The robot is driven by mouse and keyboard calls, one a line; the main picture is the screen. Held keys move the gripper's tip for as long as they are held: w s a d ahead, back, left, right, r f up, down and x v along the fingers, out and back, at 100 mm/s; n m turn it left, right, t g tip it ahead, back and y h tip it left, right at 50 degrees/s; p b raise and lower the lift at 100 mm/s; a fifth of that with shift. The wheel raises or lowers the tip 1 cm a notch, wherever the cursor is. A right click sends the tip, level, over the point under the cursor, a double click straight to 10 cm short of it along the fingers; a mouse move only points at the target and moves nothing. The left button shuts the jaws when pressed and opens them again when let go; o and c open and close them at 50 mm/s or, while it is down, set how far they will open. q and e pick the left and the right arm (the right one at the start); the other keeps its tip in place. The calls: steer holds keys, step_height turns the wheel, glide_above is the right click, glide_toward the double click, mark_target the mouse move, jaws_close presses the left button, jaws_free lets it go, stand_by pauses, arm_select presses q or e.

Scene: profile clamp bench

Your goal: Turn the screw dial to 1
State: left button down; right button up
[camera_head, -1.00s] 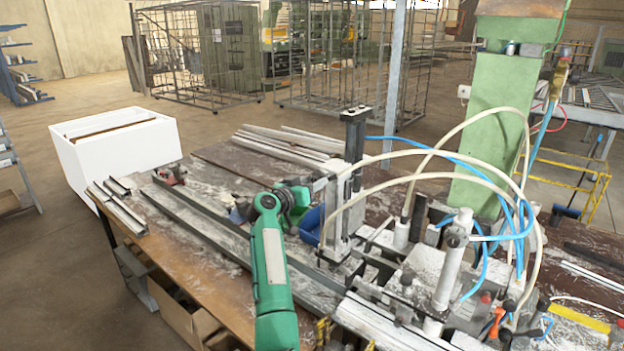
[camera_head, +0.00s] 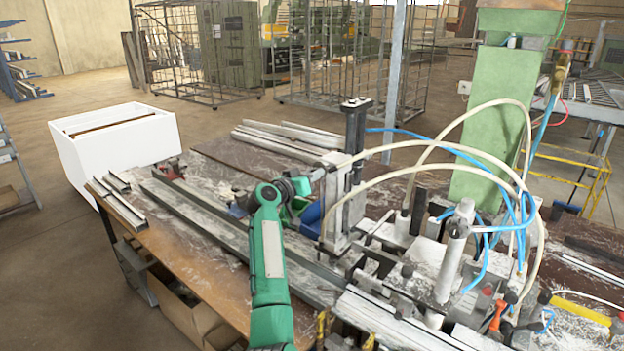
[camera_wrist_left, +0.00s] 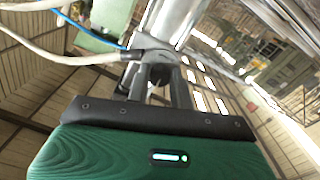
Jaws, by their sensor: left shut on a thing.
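The clamp unit (camera_head: 345,205), with a tall dark post and pale metal body, stands on the bench. My left gripper (camera_head: 318,174) comes in from the left at the unit's upper left side. In the left wrist view its two dark fingers (camera_wrist_left: 160,78) are shut on a small dark part that I take to be the screw dial, just below a grey metal body (camera_wrist_left: 178,22). The fingers mostly hide the dial, and no number on it can be read. My right gripper is not in view.
White hoses (camera_head: 440,150) and blue hoses arch close to the right of the clamp unit. Long metal profiles (camera_head: 215,225) lie along the bench under my arm. A blue bin (camera_head: 310,217) sits beside the unit. A white box (camera_head: 115,150) stands beyond the bench's left end.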

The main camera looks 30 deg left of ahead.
arm_select(q)
steer(key=shift+n, duration=5.3)
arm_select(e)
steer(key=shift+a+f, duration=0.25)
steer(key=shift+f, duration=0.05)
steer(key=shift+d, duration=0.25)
arm_select(q)
steer(key=c, duration=1.2)
jaws_free()
steer(key=shift+c, duration=0.2)
